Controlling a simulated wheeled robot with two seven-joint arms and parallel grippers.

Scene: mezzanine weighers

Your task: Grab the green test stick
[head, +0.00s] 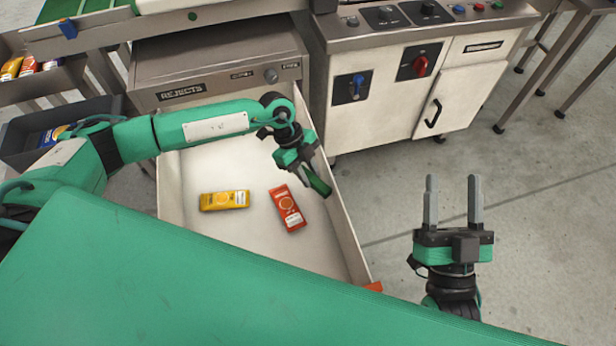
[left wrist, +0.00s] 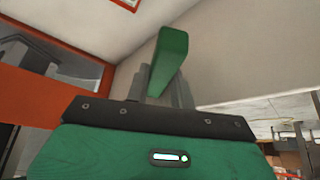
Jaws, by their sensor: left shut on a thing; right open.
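The green test stick (head: 318,184) is between the fingers of my left gripper (head: 309,174), which is shut on it, in the head view. The stick is held over the right part of the rejects drawer, near its right wall. In the left wrist view the green stick (left wrist: 169,60) juts out from the grey fingers (left wrist: 160,88). My right gripper (head: 453,203) is open and empty, fingers pointing up the picture, over the floor to the right of the drawer.
The open rejects drawer (head: 240,245) holds a yellow packet (head: 224,200) and a red packet (head: 287,208). A steel cabinet (head: 400,95) with knobs and buttons stands behind. A dark bin (head: 28,125) is at the left.

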